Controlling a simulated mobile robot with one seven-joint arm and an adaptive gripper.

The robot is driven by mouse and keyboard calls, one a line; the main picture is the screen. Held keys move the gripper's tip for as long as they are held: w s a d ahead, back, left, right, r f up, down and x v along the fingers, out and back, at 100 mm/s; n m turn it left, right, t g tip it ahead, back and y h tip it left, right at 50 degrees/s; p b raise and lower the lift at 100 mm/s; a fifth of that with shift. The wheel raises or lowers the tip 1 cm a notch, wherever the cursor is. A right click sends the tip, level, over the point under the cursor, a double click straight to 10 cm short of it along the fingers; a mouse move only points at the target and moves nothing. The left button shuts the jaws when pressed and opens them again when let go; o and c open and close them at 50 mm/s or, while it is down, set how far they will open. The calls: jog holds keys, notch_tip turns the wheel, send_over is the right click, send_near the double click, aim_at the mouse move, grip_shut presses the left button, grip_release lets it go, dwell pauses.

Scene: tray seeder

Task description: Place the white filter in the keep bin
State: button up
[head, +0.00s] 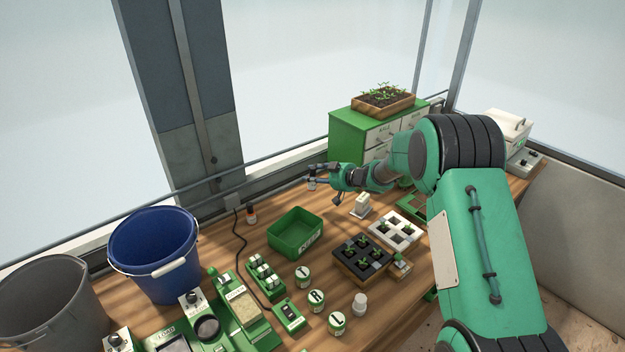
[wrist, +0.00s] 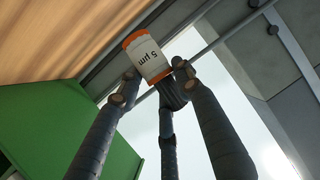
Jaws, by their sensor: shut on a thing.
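The white filter (wrist: 148,58) has orange ends and a "5 µm" label. In the wrist view it sits tilted between the fingertips of my gripper (wrist: 155,84), which is shut on it. In the head view my gripper (head: 317,179) is small and holds the filter up in the air near the back of the bench, in front of the green cabinet. The keep bin (head: 286,231) is an open green box on the bench, below and slightly left of my gripper. No object shows inside it, though its near wall hides part of the floor.
A small red-and-white item (head: 251,216) stands left of the bin. A blue bucket (head: 155,260) and grey bucket (head: 50,310) are at left. A dark seedling tray (head: 345,266), a white tray (head: 413,241) and round labelled pots (head: 316,299) lie nearer. A green cabinet (head: 347,133) stands behind.

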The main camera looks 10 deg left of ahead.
jog(key=shift+s+d+r, duration=0.2)
jog(key=shift+s+r, duration=0.05)
jog(key=shift+s, duration=0.5)
jog(key=s+d+r+n+p, duration=0.1)
jog(key=s+d, duration=0.2)
jog(key=s, duration=1.5)
jog(key=s+d+r+p, duration=0.2)
jog(key=s+d, duration=0.1)
jog(key=s, duration=1.4)
jog(key=shift+s+r+n+g, duration=0.15)
jog(key=shift+s+n+g, duration=0.25)
jog(key=shift+w+a, duration=0.1)
jog(key=shift+w, duration=0.05)
jog(key=w+a+f+b, duration=0.1)
jog(key=w+a+b, duration=0.2)
jog(key=w, duration=1)
jog(key=a, duration=0.2)
jog(key=shift+w+a+f, duration=0.2)
jog(key=shift+w+a, duration=0.15)
jog(key=shift+w+a+f+b, duration=0.15)
jog(key=shift+f+b, duration=0.1)
jog(key=shift+f, duration=0.35)
jog(key=shift+w+f+b, duration=0.1)
jog(key=shift+f+b, duration=0.15)
jog(key=shift+f, duration=0.35)
jog(key=shift+w+a+f+b, duration=0.15)
jog(key=shift+f+b, duration=0.1)
jog(key=shift+f, duration=0.35)
